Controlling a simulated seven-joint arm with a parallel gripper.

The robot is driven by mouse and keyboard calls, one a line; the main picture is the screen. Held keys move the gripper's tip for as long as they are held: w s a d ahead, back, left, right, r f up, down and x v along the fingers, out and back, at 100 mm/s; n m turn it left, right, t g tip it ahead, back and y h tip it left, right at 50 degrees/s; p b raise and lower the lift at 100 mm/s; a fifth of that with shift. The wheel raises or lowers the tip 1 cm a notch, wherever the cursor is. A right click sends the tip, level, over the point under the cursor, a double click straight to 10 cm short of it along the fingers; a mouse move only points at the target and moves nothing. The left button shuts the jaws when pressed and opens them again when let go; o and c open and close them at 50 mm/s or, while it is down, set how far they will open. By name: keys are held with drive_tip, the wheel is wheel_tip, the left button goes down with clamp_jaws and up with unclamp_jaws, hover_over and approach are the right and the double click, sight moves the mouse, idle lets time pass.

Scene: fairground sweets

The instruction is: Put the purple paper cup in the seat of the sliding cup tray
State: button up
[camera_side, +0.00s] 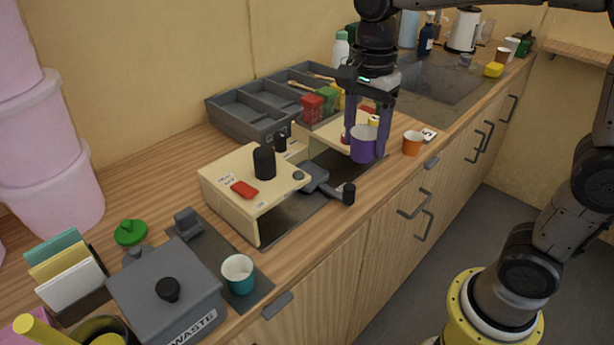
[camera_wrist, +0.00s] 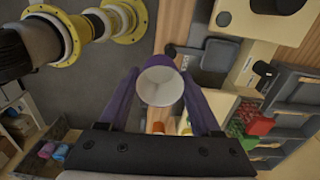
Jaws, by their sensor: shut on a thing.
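The purple paper cup (camera_side: 361,151) is upright between the fingers of my gripper (camera_side: 368,140), which is shut on it. In the wrist view the cup (camera_wrist: 161,87) shows its pale, empty inside, with a finger on either side. The cup is beside the right end of the cream machine (camera_side: 232,179); I cannot tell its height above the counter. A dark grey sliding piece with a black knob (camera_side: 348,193) sticks out of the machine's front and looks like the sliding cup tray (camera_side: 316,176). Its seat shows no cup.
An orange cup (camera_side: 412,144) stands close to the right of my gripper. A teal cup (camera_side: 239,275) and a grey waste box (camera_side: 166,292) are at the near left. Grey bins (camera_side: 245,121) and red and green tubs (camera_side: 312,108) stand behind. The counter's front edge is close.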

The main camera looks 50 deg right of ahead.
drive_tip(key=shift+d, duration=0.45)
drive_tip(key=shift+w+d+f, duration=0.1)
drive_tip(key=shift+w+f, duration=0.05)
drive_tip(key=shift+w, duration=0.25)
drive_tip(key=w+f, duration=0.3)
drive_tip(key=w, duration=0.1)
drive_tip(key=w+f, duration=0.2)
drive_tip(key=w, duration=0.2)
drive_tip(key=w+f, duration=0.3)
drive_tip(key=w, duration=0.1)
drive_tip(key=shift+w+a+f, duration=0.25)
drive_tip(key=shift+a+f, duration=0.1)
drive_tip(key=shift+w+f, duration=0.2)
drive_tip(key=shift+f, duration=0.8)
drive_tip(key=shift+w+f, duration=0.15)
drive_tip(key=shift+f, duration=0.8)
drive_tip(key=shift+f, duration=0.15)
drive_tip(key=o, duration=1.2)
drive_tip(key=shift+c, duration=0.2)
